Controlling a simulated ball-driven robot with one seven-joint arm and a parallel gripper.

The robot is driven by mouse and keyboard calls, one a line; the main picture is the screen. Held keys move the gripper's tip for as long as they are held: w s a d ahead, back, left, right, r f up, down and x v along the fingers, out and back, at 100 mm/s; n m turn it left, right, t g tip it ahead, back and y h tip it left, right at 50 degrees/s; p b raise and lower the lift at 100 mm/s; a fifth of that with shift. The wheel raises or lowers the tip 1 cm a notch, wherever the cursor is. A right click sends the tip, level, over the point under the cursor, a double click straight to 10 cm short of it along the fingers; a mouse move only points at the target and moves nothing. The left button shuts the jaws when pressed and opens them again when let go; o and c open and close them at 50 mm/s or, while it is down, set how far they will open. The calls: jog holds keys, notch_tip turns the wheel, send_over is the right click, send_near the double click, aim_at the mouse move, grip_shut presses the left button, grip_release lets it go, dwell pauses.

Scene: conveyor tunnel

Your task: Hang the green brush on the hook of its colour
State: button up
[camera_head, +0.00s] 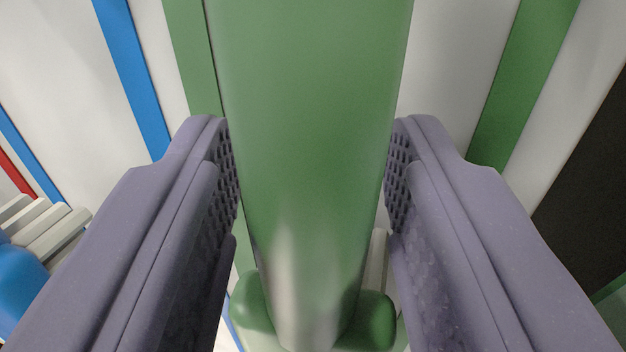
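The green brush (315,130) fills the middle of the view. Its broad handle runs from the top edge down between the fingers of my gripper (312,165). Lower down it meets rounded green lobes (372,318), with pale bristles (376,262) partly showing behind. The gripper appears shut on the handle. No hook shows; the brush hides much behind it.
A blue brush (18,285) with pale bristles lies at the lower left. Behind are white surfaces with blue (135,75), green (522,85) and red (16,175) stripes. A dark area (590,200) is at the right edge.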

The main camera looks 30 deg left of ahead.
jog(key=shift+o, duration=1)
jog(key=v, duration=0.7)
jog(key=shift+s+d, duration=0.2)
jog(key=shift+s, duration=0.15)
